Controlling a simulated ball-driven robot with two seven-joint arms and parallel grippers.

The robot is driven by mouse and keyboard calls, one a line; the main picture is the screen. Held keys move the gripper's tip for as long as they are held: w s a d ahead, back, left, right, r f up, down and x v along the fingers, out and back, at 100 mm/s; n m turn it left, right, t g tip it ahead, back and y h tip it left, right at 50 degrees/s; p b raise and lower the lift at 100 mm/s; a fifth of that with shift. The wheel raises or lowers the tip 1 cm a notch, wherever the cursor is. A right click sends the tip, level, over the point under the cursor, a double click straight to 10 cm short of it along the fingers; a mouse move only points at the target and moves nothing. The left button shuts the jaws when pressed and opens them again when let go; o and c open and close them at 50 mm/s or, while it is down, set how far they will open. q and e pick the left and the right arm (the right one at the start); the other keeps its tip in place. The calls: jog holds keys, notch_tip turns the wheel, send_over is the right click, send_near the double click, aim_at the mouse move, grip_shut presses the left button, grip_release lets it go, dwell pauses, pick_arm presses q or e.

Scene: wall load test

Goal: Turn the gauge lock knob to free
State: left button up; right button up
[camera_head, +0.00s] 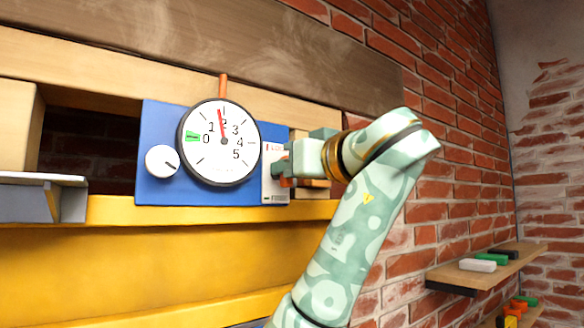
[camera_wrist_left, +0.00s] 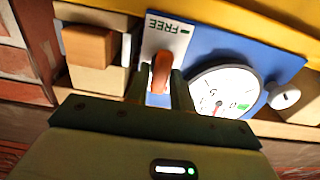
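The lock knob is an orange-red lever (camera_wrist_left: 162,72) on a white plate (camera_head: 268,187) at the right end of the blue gauge panel (camera_head: 160,118). The plate has red lettering at its top and green at its bottom; the wrist view, inverted, reads FREE beside a green mark. My left gripper (camera_head: 281,172) is at the plate, its fingers (camera_wrist_left: 160,90) on either side of the lever. A thin gap shows on one side; contact on the other is unclear. The round gauge (camera_head: 240,165) has its red needle near 2. My right gripper is not in view.
A white dial (camera_head: 161,161) sits left of the gauge. A yellow beam (camera_head: 150,245) runs below the panel, and a wooden block (camera_wrist_left: 88,44) is close beside the plate. A shelf (camera_head: 470,272) with small blocks is at the lower right.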

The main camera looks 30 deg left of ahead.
pick_arm(q)
jog(key=shift+m, duration=0.3)
jog(key=m+b, duration=0.1)
jog(key=m, duration=0.4)
jog(key=m+b, duration=0.2)
jog(key=m, duration=0.4)
jog(key=m+b, duration=0.1)
jog(key=m, duration=0.5)
jog(key=shift+w+d+f+b, duration=0.1)
jog(key=shift+w+f+b, duration=0.15)
jog(key=shift+b, duration=0.15)
jog(key=shift+m, duration=0.3)
jog(key=o, duration=0.7)
jog(key=shift+o, duration=0.6)
jog(key=shift+d, duration=0.1)
